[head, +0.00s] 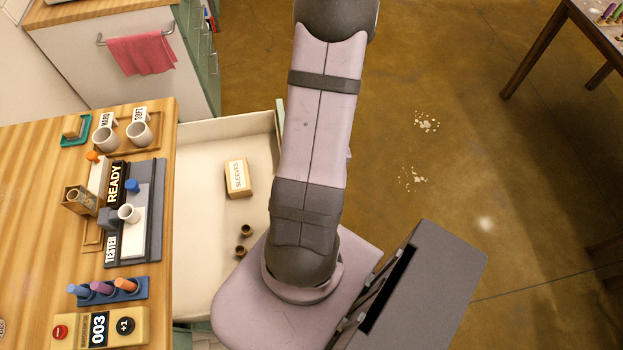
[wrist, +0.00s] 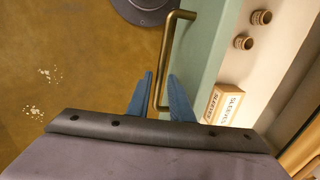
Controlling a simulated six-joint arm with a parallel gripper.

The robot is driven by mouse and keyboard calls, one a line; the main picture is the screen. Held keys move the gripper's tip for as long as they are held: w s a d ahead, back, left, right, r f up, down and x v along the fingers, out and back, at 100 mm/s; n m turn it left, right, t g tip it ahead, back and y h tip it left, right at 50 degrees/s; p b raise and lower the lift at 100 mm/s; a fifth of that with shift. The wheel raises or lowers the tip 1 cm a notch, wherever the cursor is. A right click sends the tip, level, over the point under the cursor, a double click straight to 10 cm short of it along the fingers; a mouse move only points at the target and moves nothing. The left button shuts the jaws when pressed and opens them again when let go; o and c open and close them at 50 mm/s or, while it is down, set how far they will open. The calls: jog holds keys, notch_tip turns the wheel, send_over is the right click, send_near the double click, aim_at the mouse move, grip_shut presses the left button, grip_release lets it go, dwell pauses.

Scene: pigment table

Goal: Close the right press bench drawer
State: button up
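The drawer (head: 200,260) stands pulled out from the right edge of the wooden bench, its pale interior exposed. My arm covers much of its front in the head view. In the wrist view, its green front (wrist: 208,50) carries a brass bar handle (wrist: 165,55). My gripper (wrist: 160,97) shows there as two blue fingers spread apart, one on each side of the handle's lower end. The fingers look open with gaps to the bar; their height relative to it is unclear. The fingers are hidden in the head view.
Inside the drawer are a SLEEVES box (head: 236,178) and two small brown rings (head: 243,240). The bench top (head: 50,220) holds cups, a tester stand and coloured pens. A cabinet with a pink towel (head: 141,54) stands behind. The floor (head: 440,110) at right is mostly clear, with pale flakes.

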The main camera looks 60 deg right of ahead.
grip_shut()
jog(key=w+a+p, duration=0.2)
jog(key=w+a, duration=2)
jog(key=shift+w+a, duration=0.25)
jog(key=shift+w, duration=0.05)
jog(key=shift+r, duration=0.1)
jog(key=shift+o, duration=1.8)
grip_release()
jog(key=shift+w, duration=0.1)
